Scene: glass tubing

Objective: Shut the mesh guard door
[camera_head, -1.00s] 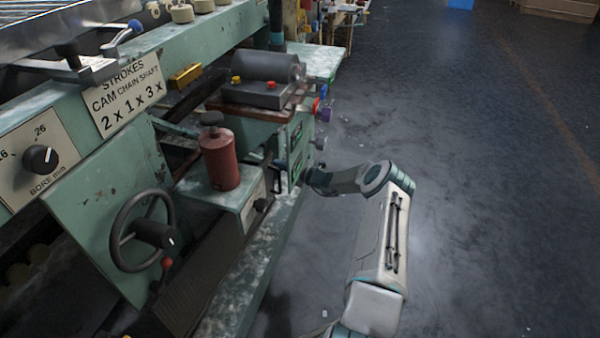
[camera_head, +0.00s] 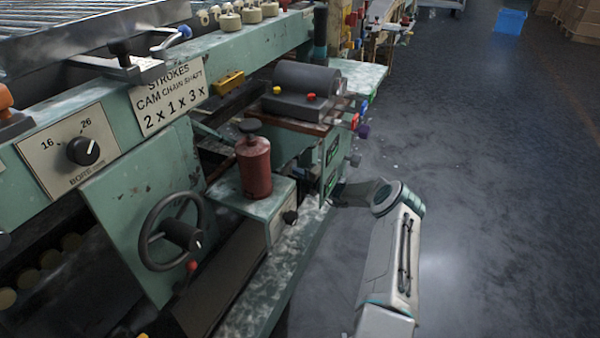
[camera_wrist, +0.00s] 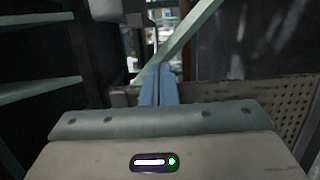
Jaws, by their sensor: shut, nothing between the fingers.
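A perforated tan panel (camera_wrist: 285,98), which looks like the mesh guard door, shows at the right of the wrist view. Its near part is hidden behind the front of my wrist, and I cannot tell how far it stands open. In the head view the arm reaches left to the side of the green machine, where the gripper is hidden. I cannot make out the mesh door there.
The green machine (camera_head: 130,200) fills the left, with a handwheel (camera_head: 172,232), a red canister (camera_head: 254,168) and a dark motor (camera_head: 305,80). A pale green bar (camera_wrist: 190,35) slants across the wrist view.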

